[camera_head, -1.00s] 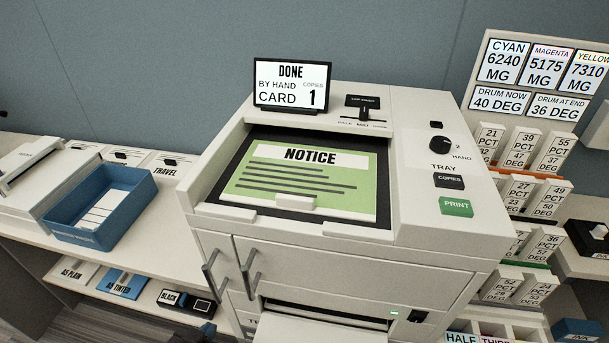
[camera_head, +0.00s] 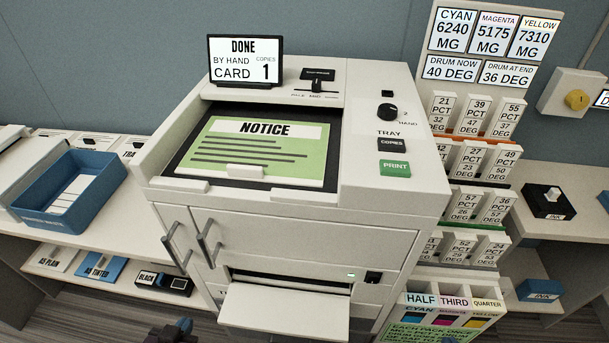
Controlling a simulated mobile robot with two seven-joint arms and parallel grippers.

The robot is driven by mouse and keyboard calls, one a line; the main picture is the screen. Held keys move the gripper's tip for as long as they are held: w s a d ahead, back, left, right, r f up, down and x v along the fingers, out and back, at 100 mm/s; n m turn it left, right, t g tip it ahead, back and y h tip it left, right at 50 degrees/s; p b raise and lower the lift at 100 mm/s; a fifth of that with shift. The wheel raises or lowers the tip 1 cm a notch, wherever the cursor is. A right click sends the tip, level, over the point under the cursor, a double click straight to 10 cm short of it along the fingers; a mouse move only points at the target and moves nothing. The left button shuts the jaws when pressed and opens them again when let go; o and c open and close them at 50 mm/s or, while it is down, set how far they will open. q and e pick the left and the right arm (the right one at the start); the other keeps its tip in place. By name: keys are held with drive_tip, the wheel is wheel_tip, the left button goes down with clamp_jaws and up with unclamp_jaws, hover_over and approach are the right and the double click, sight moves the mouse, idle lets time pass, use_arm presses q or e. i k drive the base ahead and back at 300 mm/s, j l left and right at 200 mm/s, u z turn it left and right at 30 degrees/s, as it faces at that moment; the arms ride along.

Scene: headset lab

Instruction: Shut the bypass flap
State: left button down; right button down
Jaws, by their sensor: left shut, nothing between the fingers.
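The white flap (camera_head: 285,308) on the front of the copier (camera_head: 300,229) stands folded out below a dark slot, so it is open. No sheet is clearly seen on it. A small green light and a dark switch (camera_head: 373,277) sit to the right of the slot. Only a small dark and blue part of my left gripper (camera_head: 172,331) shows at the bottom edge, left of the flap and apart from it in the picture. It is shut and empty. My right gripper cannot be made out.
Two grey handles (camera_head: 208,243) stick out of the copier front above and left of the flap. A blue tray (camera_head: 68,188) stands on the left counter. A rack of labelled packs (camera_head: 470,160) and a box of HALF, THIRD and QUARTER packs (camera_head: 440,318) stand close on the right.

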sight(289, 313)
drive_tip(key=k+l+u, duration=0.2)
drive_tip(key=l, duration=0.25)
drive_tip(key=l+u, duration=0.2)
drive_tip(key=l, duration=0.2)
drive_tip(key=k+l+u, duration=0.4)
drive_tip(key=l, duration=0.3)
drive_tip(key=l+u, duration=0.2)
drive_tip(key=l, duration=0.3)
drive_tip(key=k+l+u, duration=0.2)
drive_tip(key=l, duration=0.3)
drive_tip(key=l+u, duration=0.2)
drive_tip(key=l, duration=0.3)
